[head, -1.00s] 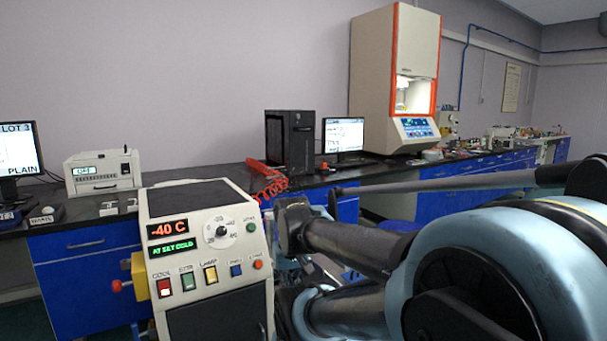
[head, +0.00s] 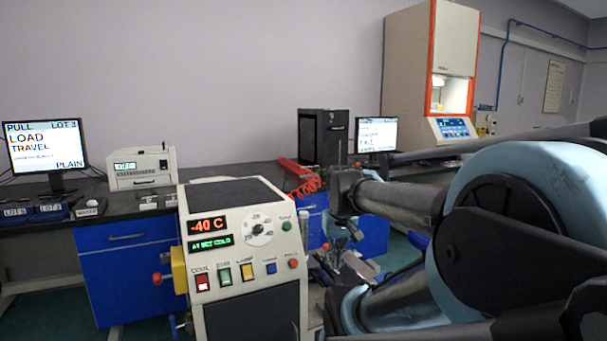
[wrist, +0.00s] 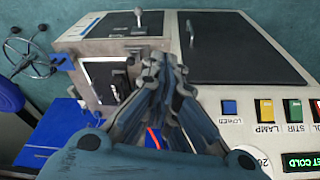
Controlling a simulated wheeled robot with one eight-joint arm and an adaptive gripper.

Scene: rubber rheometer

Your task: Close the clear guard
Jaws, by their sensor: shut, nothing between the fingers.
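No clear guard can be made out for certain. The tall cream machine (head: 410,75) with orange edges stands at the back right in the head view, with a lit opening (head: 450,95) in its front above a blue control panel. Whether a clear sheet covers that opening cannot be told. My gripper (wrist: 162,65) is shut and empty in the wrist view, pointing down in front of the cold cabinet, far from the tall machine. In the head view it is small and partly hidden behind my arm.
The cream cold cabinet (head: 245,240), reading -40 C, stands close in front, left of my arm. A dark bench (head: 225,172) with blue cupboards runs behind it, carrying a monitor (head: 45,147), a white instrument (head: 142,167) and a black computer tower (head: 323,135). Green floor shows at lower left.

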